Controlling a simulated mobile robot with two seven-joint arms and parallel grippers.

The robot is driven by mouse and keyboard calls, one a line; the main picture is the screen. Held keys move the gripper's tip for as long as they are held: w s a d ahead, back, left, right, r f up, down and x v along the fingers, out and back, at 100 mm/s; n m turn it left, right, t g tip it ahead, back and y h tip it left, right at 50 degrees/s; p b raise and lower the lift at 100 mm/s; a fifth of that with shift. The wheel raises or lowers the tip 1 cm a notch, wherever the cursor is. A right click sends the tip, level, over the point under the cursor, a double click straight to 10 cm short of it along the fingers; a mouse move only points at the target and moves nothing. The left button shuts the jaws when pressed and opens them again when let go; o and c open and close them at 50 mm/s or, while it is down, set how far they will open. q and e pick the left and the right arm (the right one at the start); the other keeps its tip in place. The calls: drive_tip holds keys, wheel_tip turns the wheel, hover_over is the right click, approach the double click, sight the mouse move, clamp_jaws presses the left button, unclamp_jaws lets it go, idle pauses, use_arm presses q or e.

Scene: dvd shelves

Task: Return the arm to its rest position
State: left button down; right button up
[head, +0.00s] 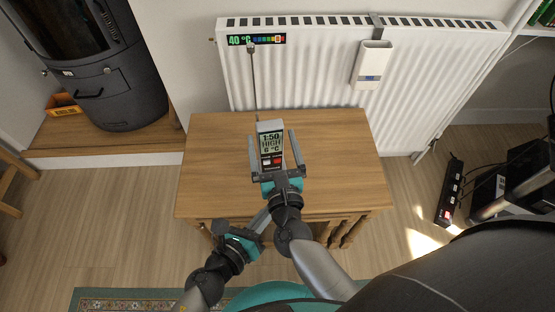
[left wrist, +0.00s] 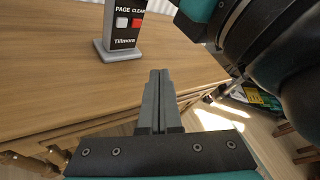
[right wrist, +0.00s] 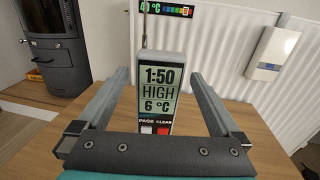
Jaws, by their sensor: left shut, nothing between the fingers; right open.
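My right gripper (head: 271,155) is open above the wooden table. Its two fingers stand on either side of a grey handheld display device (head: 269,139) in the head view. In the right wrist view the device (right wrist: 158,85) stands upright between the fingers (right wrist: 162,95), with gaps on both sides, reading 1:50 HIGH 6 °C. My left gripper (left wrist: 158,100) is shut and empty, its fingers together in the left wrist view. In the head view the left gripper (head: 262,222) is low at the table's front edge. The device's base (left wrist: 118,50) rests on the table in the left wrist view.
The wooden table (head: 340,185) is otherwise bare. A white radiator (head: 310,70) stands behind it, carrying a 40 °C strip (head: 256,39) and a white box (head: 371,65). A dark stove (head: 110,90) is at left. A power strip (head: 449,190) lies on the floor at right.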

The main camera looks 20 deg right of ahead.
drive_tip(key=s, duration=0.5)
drive_tip(key=shift+s+a, duration=0.1)
drive_tip(key=shift+a, duration=0.3)
